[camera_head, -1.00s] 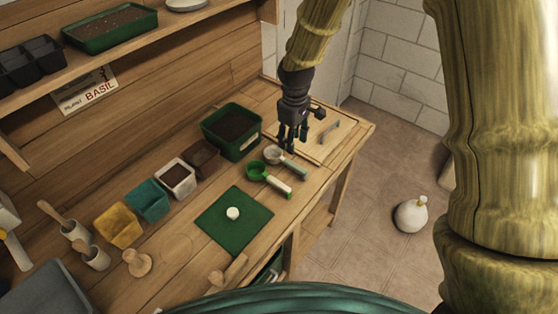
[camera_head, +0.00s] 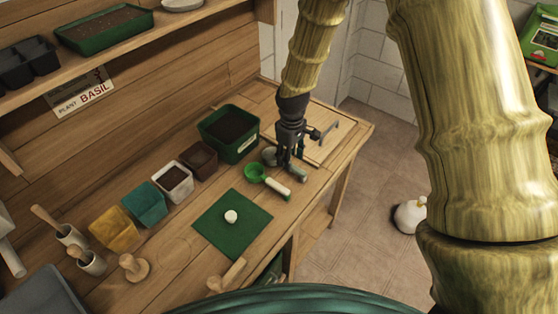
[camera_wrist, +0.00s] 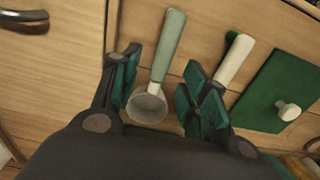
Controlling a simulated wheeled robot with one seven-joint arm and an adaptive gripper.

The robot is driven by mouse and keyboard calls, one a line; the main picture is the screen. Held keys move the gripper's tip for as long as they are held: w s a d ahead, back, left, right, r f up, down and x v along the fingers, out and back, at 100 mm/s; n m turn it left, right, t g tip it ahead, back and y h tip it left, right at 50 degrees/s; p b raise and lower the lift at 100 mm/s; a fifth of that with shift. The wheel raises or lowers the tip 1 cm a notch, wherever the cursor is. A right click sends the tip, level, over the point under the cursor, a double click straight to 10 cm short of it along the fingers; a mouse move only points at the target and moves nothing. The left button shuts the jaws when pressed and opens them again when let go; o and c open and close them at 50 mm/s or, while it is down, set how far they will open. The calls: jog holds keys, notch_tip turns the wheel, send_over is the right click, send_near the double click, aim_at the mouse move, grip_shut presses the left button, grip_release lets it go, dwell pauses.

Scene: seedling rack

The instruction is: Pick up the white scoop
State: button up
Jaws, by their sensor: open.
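The white scoop, with a pale bowl (camera_wrist: 147,105) and grey-green handle, lies on the wooden bench. In the head view its bowl (camera_head: 269,154) shows beside my gripper, which hides part of the handle. My gripper (camera_head: 287,163) is open, pointing down at the scoop. In the wrist view my open fingers (camera_wrist: 160,78) stand on either side of the scoop, and nothing is held. I cannot tell how far the fingertips are above the bench.
A green scoop (camera_head: 254,172) with a white handle lies close beside, near one finger. A green planter (camera_head: 247,146) stands behind. A green mat (camera_head: 212,224) with a white knob (camera_head: 231,216) lies to the left. A board with a metal handle (camera_head: 331,131) lies to the right.

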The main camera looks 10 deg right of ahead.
jog(key=shift+a+f+p, duration=0.15)
jog(key=shift+f+p, duration=0.75)
jog(key=shift+f, duration=0.3)
jog(key=shift+w+f+p, duration=0.1)
jog(key=shift+f+p, duration=0.3)
jog(key=shift+f, duration=1)
grip_shut()
